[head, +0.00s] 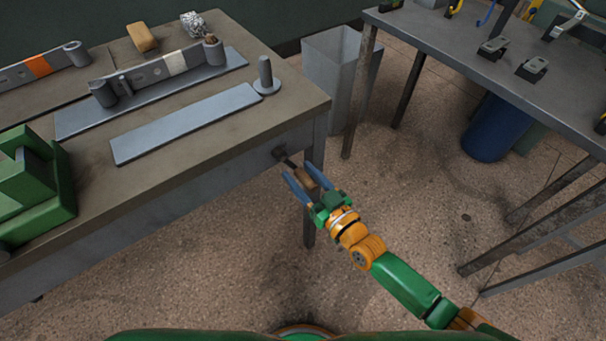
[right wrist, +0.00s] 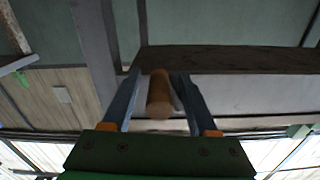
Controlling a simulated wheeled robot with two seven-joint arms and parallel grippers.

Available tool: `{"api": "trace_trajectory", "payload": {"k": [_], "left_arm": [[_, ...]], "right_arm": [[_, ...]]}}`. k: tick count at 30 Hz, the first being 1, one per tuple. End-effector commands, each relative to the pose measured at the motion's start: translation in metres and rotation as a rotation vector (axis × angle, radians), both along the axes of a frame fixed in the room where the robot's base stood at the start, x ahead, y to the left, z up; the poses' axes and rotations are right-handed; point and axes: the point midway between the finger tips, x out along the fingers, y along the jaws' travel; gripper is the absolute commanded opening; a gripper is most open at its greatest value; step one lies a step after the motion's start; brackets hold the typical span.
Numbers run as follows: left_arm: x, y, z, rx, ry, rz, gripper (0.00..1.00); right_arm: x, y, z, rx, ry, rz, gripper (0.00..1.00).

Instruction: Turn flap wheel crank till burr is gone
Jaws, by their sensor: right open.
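The crank's wooden handle (head: 304,178) sticks out from the end face of the workbench, on a dark arm and hub (head: 279,153). My right gripper (head: 298,171) is open, with its blue fingers on either side of the handle. In the right wrist view the brown handle (right wrist: 160,95) lies between the fingers (right wrist: 157,84), with a gap visible at the left. A leaf spring with a white band (head: 176,62) lies on the bench, with a small brown bit (head: 210,39) at its far eye. I cannot make out a burr. A speckled grey-white lump (head: 193,22) behind may be the flap wheel. My left gripper is out of view.
The workbench (head: 285,105) also holds a flat grey bar (head: 185,123), an upright pin on a round base (head: 265,75), a tan block (head: 142,37) and a green machine (head: 35,190). A grey bin (head: 335,75) and a second table (head: 450,45) stand beyond. The floor below is clear.

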Motion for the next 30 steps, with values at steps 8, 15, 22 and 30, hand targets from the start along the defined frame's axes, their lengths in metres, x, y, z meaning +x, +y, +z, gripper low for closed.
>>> {"api": "trace_trajectory", "payload": {"k": [8, 15, 22, 30], "left_arm": [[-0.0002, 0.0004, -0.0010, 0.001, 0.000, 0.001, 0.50], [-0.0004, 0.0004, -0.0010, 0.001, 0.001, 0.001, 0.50], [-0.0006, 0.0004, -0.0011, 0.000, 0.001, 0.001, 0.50], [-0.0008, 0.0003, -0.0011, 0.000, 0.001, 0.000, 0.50]], "right_arm": [[0.0049, 0.0038, -0.0003, -0.001, 0.002, 0.000, 0.59], [0.0049, 0.0035, -0.0005, -0.003, 0.002, -0.001, 0.00], [0.0050, 0.0031, -0.0004, -0.001, 0.002, -0.001, 0.00], [0.0053, 0.0027, 0.0000, -0.001, 0.001, -0.002, 0.00]]}}
